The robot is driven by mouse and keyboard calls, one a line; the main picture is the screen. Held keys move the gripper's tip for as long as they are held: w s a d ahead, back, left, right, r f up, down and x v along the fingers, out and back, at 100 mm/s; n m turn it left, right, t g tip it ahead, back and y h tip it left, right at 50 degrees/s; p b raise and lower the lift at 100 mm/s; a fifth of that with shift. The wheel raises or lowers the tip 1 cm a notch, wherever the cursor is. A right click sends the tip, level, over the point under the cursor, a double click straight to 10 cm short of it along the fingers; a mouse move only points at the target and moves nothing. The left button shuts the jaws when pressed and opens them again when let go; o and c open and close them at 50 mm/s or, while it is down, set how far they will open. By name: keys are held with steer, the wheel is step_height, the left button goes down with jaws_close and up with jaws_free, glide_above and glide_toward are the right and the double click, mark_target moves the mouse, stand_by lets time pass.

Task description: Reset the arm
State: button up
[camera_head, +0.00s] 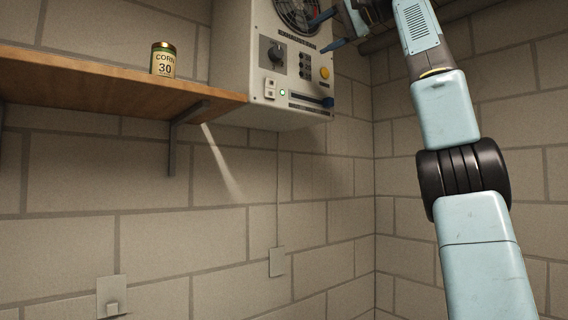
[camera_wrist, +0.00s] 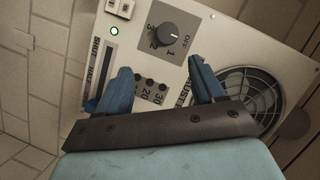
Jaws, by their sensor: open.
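My gripper (camera_head: 318,36) is raised at the top of the head view, in front of the upper right of a control box (camera_head: 236,60). Its two blue fingers are spread apart with nothing between them. In the wrist view the open gripper (camera_wrist: 160,66) faces the box's panel, which looks tilted there. A rotary knob (camera_wrist: 168,36) marked OFF, 1, 2 and 3 lies beyond the fingers. Small dark buttons (camera_wrist: 150,82) with labels 20 and 30 show between the fingers. The gap from fingertips to panel is hard to judge.
The box also bears a fan (camera_head: 297,14), a yellow button (camera_head: 325,73), a lit green lamp (camera_head: 283,93) and a slider slot (camera_head: 310,101). A wooden shelf (camera_head: 100,85) left of it holds a corn can (camera_head: 163,60). Brick walls meet at right. Space below the box looks clear.

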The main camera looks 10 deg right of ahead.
steer(key=d+m+t+h, duration=0.2)
steer(key=d+m, duration=0.2)
steer(key=d, duration=0.4)
step_height(320, 180, down, 10)
steer(key=d+m+h, duration=0.1)
steer(key=d+h, duration=0.2)
steer(key=s+a+f+n+g+h, duration=0.1)
steer(key=s+f, duration=0.7)
steer(key=f, duration=1)
steer(key=s+a+f+n+g+h, duration=0.2)
steer(key=s+f, duration=0.6)
steer(key=f, duration=1)
steer(key=s+a+f+n+g+h, duration=0.2)
steer(key=s+f, duration=0.7)
steer(key=f, duration=0.9)
steer(key=shift+f+n+g+h, duration=0.4)
steer(key=shift+n+g+h, duration=0.2)
steer(key=shift+n+h, duration=0.45)
